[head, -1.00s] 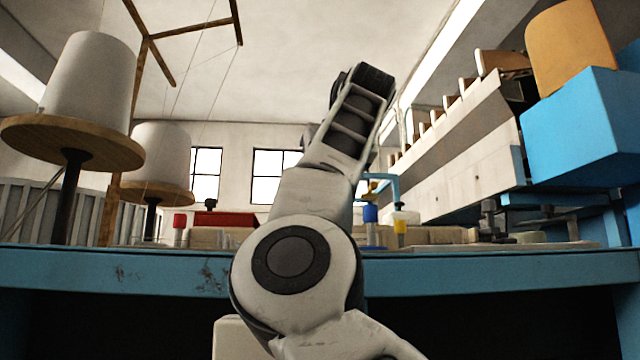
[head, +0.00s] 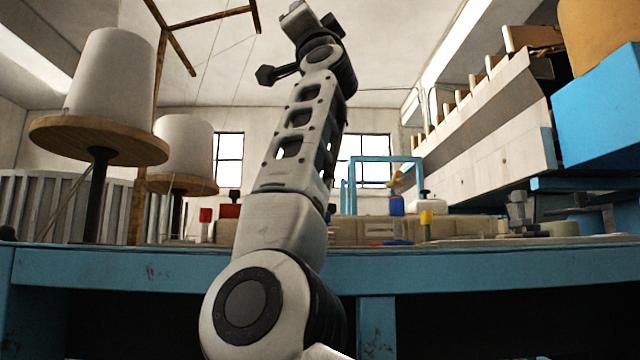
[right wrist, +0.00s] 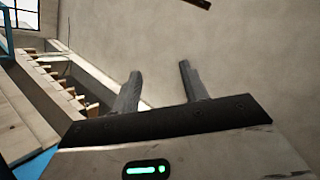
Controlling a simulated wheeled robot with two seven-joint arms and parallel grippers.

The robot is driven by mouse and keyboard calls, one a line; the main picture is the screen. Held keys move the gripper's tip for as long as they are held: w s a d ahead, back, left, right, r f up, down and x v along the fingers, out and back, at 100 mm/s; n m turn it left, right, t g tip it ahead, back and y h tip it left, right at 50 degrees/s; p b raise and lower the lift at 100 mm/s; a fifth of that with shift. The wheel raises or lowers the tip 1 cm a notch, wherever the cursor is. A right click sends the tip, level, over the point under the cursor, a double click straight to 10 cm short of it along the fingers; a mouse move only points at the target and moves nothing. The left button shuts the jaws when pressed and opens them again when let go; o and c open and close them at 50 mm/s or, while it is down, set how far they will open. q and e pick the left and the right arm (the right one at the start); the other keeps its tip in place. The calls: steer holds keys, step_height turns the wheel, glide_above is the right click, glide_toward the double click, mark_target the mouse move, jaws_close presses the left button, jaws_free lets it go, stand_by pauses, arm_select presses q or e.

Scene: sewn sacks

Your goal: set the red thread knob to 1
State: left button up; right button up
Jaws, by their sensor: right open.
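A small upright red piece (head: 206,215) stands on the blue bench at the left, beside a darker red block with a black top (head: 230,207). I cannot tell for sure which is the red thread knob, and no number is readable. My right gripper (right wrist: 160,72) shows in the right wrist view with its two grey fingers apart and nothing between them. It is raised away from the bench, against a bare pale surface. An arm of mine rises through the middle of the head view and hides part of the bench top. My left gripper is not seen.
Thread cones (head: 112,75) on round wooden discs stand at the left. A blue-topped piece (head: 397,205) and a yellow one (head: 427,217) stand right of my arm. A blue box (head: 600,115) is at the right. The bench's blue front edge (head: 480,268) crosses the view.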

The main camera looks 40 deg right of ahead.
steer(key=w+f+n+g+y, duration=0.4)
steer(key=w+f+n+g, duration=0.2)
steer(key=w+f+g, duration=0.45)
steer(key=s+d+f+m+g+h+p, duration=0.1)
steer(key=s+d+f+m+g, duration=0.2)
steer(key=f, duration=0.4)
steer(key=s+d+f+g+h+p, duration=0.1)
steer(key=s+d+f+g+h, duration=0.1)
steer(key=f+g, duration=0.4)
steer(key=shift+t+y, duration=0.3)
steer(key=shift+t, duration=0.35)
steer(key=p+x, duration=0.1)
steer(key=x, duration=0.7)
steer(key=p+x, duration=0.2)
steer(key=x, duration=0.5)
steer(key=shift+d+f, duration=0.3)
steer(key=shift+d, duration=0.1)
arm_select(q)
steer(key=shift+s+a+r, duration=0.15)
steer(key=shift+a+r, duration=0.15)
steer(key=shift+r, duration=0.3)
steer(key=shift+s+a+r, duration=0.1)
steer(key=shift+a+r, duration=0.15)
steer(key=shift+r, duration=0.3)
arm_select(e)
steer(key=shift+c, duration=0.3)
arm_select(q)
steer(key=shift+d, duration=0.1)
arm_select(e)
jaws_close()
